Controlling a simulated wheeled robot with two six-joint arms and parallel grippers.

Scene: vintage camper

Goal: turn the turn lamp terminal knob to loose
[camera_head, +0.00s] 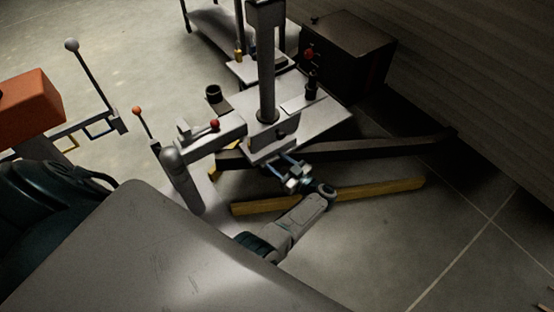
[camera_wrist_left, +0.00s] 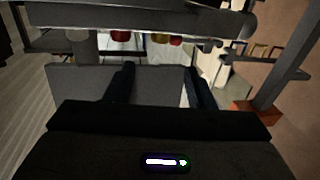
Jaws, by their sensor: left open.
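My left gripper (camera_head: 283,168) is at the front edge of the grey machine (camera_head: 322,127), just below its upright post. In the left wrist view the two dark fingers (camera_wrist_left: 162,75) are spread apart, with a grey panel between and beyond them and nothing held. I cannot tell which part is the turn lamp terminal knob. A small red knob (camera_head: 215,123) sits on a grey arm left of the post. Small red and yellow parts (camera_wrist_left: 160,38) hang beyond the fingers in the wrist view, too small to identify. My right gripper is not in view.
A dark box (camera_head: 350,45) with a red button (camera_head: 309,54) stands behind the machine. A yellow beam (camera_head: 375,193) lies on the floor beside my arm. A grey bar (camera_wrist_left: 140,18) crosses above the fingers. An orange block (camera_head: 30,100) is at far left.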

